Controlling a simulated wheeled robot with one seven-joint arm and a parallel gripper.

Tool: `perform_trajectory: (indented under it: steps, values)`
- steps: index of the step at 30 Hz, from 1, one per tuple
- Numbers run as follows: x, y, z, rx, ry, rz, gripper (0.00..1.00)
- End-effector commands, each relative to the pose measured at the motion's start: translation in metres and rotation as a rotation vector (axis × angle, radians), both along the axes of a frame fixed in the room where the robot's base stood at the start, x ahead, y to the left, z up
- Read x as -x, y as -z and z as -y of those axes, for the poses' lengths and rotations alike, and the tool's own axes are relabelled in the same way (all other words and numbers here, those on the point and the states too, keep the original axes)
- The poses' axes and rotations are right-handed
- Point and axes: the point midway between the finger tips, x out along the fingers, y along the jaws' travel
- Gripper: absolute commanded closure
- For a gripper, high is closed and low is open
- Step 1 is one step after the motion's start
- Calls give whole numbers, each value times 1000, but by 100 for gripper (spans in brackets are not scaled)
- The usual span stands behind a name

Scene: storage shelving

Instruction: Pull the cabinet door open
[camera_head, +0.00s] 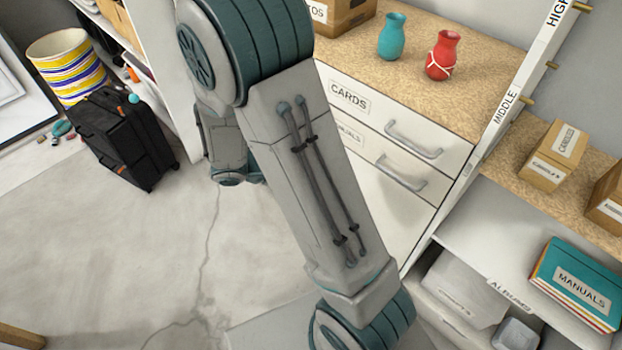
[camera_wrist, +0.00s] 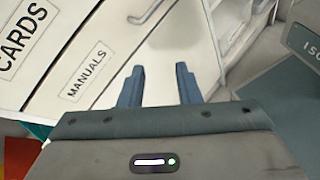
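The white cabinet stands at the centre right in the head view. It has a drawer labelled CARDS (camera_head: 400,118), with a bar handle (camera_head: 414,139), above one labelled MANUALS (camera_head: 365,155), with its own handle (camera_head: 402,174). A plain white front (camera_head: 378,205) lies below them, partly behind my arm; I see no handle on it. In the wrist view my gripper (camera_wrist: 160,78) is open, its two blue-grey fingers apart with nothing between them. It faces the white front below the MANUALS label (camera_wrist: 87,72). A drawer handle (camera_wrist: 147,12) shows beyond the fingers. My gripper is hidden in the head view.
A teal vase (camera_head: 392,38) and a red vase (camera_head: 441,56) stand on the cabinet top. Open shelves with boxes (camera_head: 553,155) and a MANUALS binder (camera_head: 578,285) are at right. A black suitcase (camera_head: 125,138) stands at left. The floor between is clear.

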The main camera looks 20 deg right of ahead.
Motion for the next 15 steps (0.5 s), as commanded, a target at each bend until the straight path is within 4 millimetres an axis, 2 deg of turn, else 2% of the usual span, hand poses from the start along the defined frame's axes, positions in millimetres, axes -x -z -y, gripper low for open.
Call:
perform_trajectory:
  steps: [1, 9, 15]
  values:
    - [-9, 31, -1, 59, -66, -51, 70]
    - [-63, 130, -17, 345, -436, -241, 70]
    - [-88, 193, -38, 486, -669, -326, 70]
